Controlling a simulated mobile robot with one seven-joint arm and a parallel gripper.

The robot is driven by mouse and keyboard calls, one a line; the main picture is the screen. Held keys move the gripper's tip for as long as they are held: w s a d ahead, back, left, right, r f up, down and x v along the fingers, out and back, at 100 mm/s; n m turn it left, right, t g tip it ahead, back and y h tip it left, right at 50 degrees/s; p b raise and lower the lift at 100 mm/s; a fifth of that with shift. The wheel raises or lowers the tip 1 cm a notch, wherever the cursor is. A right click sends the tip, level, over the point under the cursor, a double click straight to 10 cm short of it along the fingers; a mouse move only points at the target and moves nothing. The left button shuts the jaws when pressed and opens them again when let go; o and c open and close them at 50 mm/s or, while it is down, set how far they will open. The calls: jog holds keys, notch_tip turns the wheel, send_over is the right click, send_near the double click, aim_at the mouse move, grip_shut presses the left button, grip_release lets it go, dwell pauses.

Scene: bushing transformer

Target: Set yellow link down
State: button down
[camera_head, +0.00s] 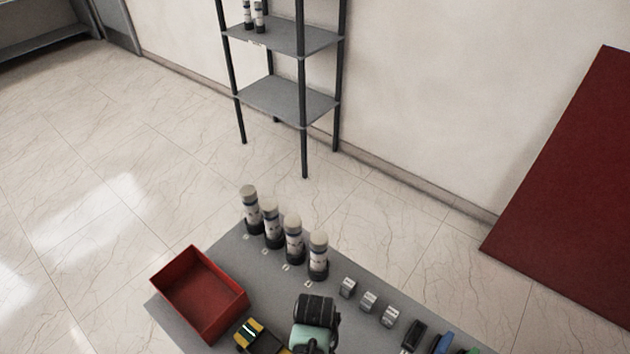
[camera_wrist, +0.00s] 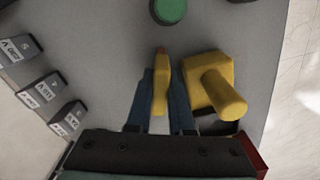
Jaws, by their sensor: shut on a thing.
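The yellow link (camera_wrist: 160,88) is a slim yellow piece with a brownish tip, seen in the wrist view between the two blue fingers of my gripper (camera_wrist: 161,76). My gripper is shut on it, and the link's tip reaches a little past the fingertips. The grey tabletop (camera_wrist: 110,42) lies beneath; whether the link touches it I cannot tell. In the head view my own wrist and arm hide the fingers and the link.
A larger yellow part (camera_wrist: 222,98) stands close right of my gripper. A green round piece (camera_wrist: 169,9) is ahead. Labelled grey blocks (camera_wrist: 42,92) line the left. The red bin (camera_head: 199,292) and several upright bushings (camera_head: 293,238) stand on the table.

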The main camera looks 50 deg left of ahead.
jog(key=c, duration=1.1)
grip_release()
jog(key=shift+f, duration=0.1)
